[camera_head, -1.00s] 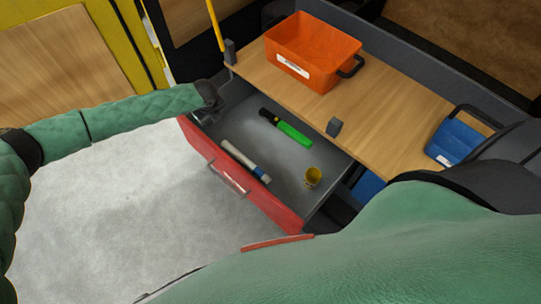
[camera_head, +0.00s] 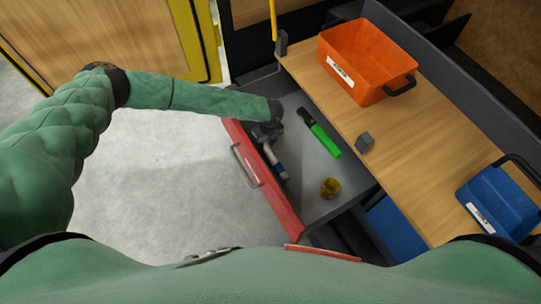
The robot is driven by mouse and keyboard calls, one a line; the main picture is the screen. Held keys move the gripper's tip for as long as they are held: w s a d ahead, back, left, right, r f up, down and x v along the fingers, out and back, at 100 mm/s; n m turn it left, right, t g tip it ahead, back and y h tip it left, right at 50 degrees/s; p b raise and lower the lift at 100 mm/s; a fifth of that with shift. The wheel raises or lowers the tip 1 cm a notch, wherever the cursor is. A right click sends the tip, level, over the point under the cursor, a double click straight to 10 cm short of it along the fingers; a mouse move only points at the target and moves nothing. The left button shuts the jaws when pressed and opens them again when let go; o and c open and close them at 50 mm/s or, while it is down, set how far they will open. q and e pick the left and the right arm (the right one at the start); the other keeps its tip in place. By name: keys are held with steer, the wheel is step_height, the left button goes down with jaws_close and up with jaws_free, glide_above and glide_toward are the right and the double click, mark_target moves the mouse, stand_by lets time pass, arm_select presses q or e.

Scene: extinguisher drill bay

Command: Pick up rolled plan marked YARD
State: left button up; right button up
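A white roll with a blue band (camera_head: 280,170), likely the rolled plan, lies in the open drawer (camera_head: 312,205) along its red front. I cannot read any YARD mark on it. My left gripper (camera_head: 268,134) is inside the drawer, over the upper end of the roll, and hides that part of it. Its fingers are too dark and small to tell whether they are open or touch the roll. My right gripper is not in view.
A green and black cylinder (camera_head: 324,138) and a yellow round item (camera_head: 330,187) also lie in the drawer. The wooden worktop (camera_head: 405,145) above bears an orange bin (camera_head: 362,62), a small grey block (camera_head: 365,142) and a blue bin (camera_head: 497,205).

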arm_select(q)
steer(key=shift+a+f, duration=0.2)
steer(key=shift+f, duration=0.65)
steer(key=shift+w+f, duration=0.1)
steer(key=shift+f, duration=0.1)
steer(key=shift+c, duration=0.8)
steer(key=c, duration=0.5)
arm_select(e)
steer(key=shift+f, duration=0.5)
arm_select(q)
steer(key=shift+o, duration=0.2)
